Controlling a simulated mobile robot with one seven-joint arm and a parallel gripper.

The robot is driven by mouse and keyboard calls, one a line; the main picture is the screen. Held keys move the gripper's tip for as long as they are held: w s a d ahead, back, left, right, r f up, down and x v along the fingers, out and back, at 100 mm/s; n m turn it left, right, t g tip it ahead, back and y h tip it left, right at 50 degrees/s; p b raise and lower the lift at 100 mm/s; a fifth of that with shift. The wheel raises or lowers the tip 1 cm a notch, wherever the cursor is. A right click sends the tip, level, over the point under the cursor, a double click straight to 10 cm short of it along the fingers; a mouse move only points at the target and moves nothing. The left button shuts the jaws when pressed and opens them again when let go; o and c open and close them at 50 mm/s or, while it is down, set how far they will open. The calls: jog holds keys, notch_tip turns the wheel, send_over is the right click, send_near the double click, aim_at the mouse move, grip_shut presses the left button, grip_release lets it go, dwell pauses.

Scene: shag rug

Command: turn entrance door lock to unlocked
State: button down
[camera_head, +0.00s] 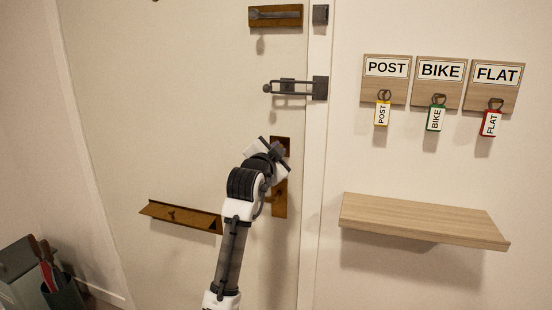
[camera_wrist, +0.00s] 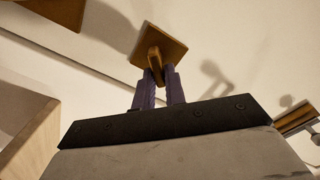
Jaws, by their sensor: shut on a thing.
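The entrance door (camera_head: 180,100) is cream and stands closed in its frame. A brass lock plate (camera_head: 283,141) is on its right side in the head view, partly hidden by my gripper (camera_head: 275,150). In the wrist view the square brass plate (camera_wrist: 173,45) carries a small brass thumb-turn (camera_wrist: 155,60). My gripper (camera_wrist: 160,80) has its two dark fingers shut on the thumb-turn, one on each side. The fingertips are close to the plate. The head view does not show the thumb-turn clearly.
A longer brass plate (camera_head: 281,200) sits below the lock, partly behind my arm. A door guard (camera_head: 300,88) and a bolt (camera_head: 275,15) are above. A brass letter flap (camera_head: 180,216) is left. A wooden shelf (camera_head: 420,220) juts out right, below tagged keys.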

jog(key=shift+d+f+m+b, duration=0.1)
jog(key=shift+f+m+b, duration=0.15)
jog(key=shift+m+b, duration=1.35)
jog(key=shift+f+m+b, duration=0.2)
jog(key=shift+m+b, duration=0.2)
jog(key=shift+m, duration=2.3)
jog(key=c, duration=1.5)
grip_release()
jog(key=shift+s, duration=0.1)
jog(key=b+v, duration=0.2)
jog(key=v, duration=1.1)
jog(key=shift+s+b, duration=0.3)
jog(key=shift+b, duration=0.1)
